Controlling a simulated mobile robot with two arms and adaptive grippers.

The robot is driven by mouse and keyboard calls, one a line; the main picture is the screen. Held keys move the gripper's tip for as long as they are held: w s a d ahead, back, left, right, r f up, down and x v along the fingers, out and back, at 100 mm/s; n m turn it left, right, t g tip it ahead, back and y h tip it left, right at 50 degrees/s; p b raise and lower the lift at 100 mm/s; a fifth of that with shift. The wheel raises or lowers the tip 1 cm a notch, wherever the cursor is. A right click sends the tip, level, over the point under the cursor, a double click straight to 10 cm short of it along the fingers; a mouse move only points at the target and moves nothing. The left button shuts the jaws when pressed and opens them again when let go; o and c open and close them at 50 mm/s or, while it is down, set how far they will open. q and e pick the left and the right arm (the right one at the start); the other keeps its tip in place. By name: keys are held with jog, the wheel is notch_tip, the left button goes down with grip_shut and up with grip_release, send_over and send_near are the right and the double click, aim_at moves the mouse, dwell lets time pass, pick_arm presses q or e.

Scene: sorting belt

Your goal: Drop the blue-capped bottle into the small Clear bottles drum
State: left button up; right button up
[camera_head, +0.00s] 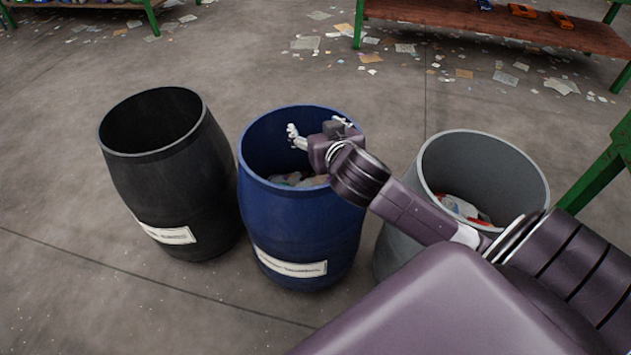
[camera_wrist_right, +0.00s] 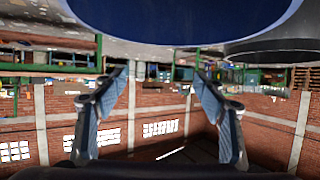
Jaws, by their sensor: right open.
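My right gripper (camera_head: 318,129) is over the mouth of the blue drum (camera_head: 300,235), at its back right side. In the right wrist view its two fingers (camera_wrist_right: 160,82) are spread apart with nothing between them. Clear and pale waste (camera_head: 297,180) lies inside the blue drum. I cannot make out a blue-capped bottle in either view. The blue drum has a white label (camera_head: 291,264) whose words are too small to read surely. My left gripper is not in view.
A black drum (camera_head: 180,190) stands left of the blue one, also labelled. A grey drum (camera_head: 480,150) holding red and white waste stands to the right, partly behind my arm. Green-legged tables (camera_head: 480,22) stand at the back. Paper scraps litter the floor.

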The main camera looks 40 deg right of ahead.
jog(key=v, duration=0.4)
jog(key=shift+s+a+r, duration=0.1)
jog(key=shift+s+r, duration=0.05)
jog(key=shift+s, duration=0.15)
